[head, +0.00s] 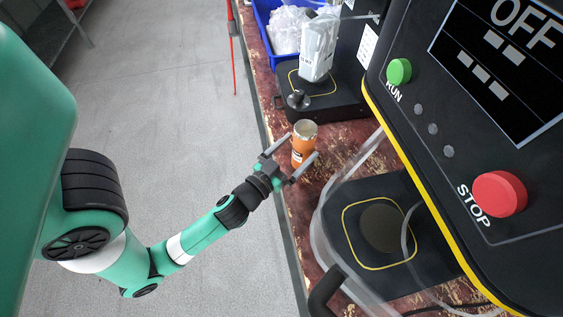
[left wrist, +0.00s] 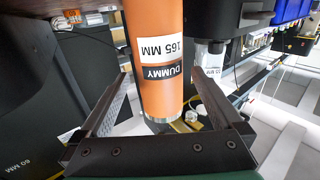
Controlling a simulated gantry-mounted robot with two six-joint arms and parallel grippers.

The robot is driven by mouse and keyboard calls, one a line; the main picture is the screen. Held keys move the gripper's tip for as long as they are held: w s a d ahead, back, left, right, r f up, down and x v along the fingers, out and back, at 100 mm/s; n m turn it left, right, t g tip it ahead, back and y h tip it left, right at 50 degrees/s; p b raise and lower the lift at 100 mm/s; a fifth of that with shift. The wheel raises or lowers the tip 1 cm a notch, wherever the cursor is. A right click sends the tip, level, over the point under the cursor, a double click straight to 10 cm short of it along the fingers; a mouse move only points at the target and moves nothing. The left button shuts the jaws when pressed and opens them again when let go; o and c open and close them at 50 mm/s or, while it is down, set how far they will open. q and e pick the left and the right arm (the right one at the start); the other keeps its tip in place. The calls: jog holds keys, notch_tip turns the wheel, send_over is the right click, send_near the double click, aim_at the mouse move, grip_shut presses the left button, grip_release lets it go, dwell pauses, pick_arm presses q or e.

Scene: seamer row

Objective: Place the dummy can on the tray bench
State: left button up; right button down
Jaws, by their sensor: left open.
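The orange dummy can (head: 301,153) stands upright on the worn red bench (head: 291,194), near its left edge, with an open-looking pale top. My left gripper (head: 291,157) is open at the can, one finger on each side. The left wrist view shows the can between the spread fingers of the gripper (left wrist: 160,82), with a gap visible on both sides. My right gripper is not in view.
A seamer panel reading OFF, with a green RUN button (head: 399,71) and a red STOP button (head: 499,193), rises at the right. A clear curved guard (head: 330,222) is near the can. Behind are a black unit (head: 340,104) and a blue crate (head: 262,42) of bags.

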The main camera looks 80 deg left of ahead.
pick_arm(q)
jog(key=b+v, duration=0.3)
jog(key=v, duration=0.5)
jog(key=shift+s+d, duration=0.2)
jog(key=shift+s, duration=0.15)
